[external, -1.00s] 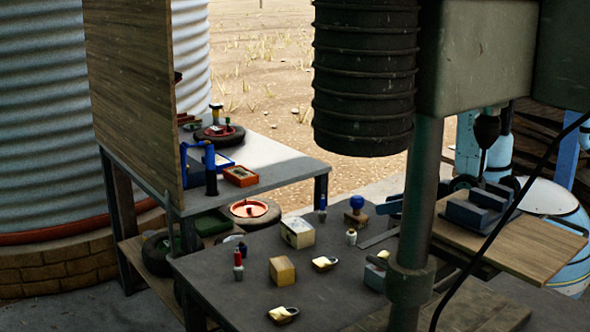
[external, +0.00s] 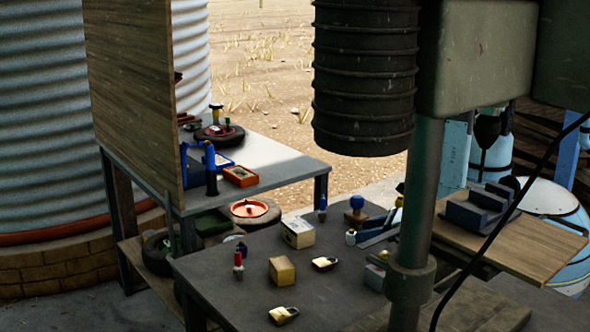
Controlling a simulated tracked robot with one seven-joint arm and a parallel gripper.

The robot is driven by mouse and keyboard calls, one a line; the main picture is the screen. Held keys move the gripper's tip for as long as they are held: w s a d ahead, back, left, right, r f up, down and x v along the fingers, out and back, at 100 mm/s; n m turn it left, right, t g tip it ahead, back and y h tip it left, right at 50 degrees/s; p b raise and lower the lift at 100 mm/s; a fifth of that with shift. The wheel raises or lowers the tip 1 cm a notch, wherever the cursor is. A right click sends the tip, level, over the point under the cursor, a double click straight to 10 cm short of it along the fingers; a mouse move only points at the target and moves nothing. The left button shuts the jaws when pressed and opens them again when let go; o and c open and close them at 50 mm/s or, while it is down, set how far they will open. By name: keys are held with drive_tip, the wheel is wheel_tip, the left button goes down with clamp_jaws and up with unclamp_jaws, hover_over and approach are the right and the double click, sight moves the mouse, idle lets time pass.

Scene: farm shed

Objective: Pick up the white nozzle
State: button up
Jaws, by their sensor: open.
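The white nozzle (external: 351,238) stands upright on the dark workbench (external: 330,270), near its back right. It is small, with a darker top. The grey-green post (external: 425,190) in front hides much of my arm.
Near the nozzle stand a blue-knobbed piece (external: 356,210), a small blue-topped item (external: 322,208) and a pale box (external: 298,233). Brass padlocks (external: 324,263), a tan block (external: 282,270) and a red-and-blue item (external: 238,262) are nearer the front. Bare bench lies between them.

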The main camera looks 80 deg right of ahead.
sight(352, 230)
drive_tip(key=shift+x, duration=2.6)
drive_tip(key=shift+d+r, duration=0.15)
drive_tip(key=c, duration=1)
drive_tip(key=shift+c, duration=0.2)
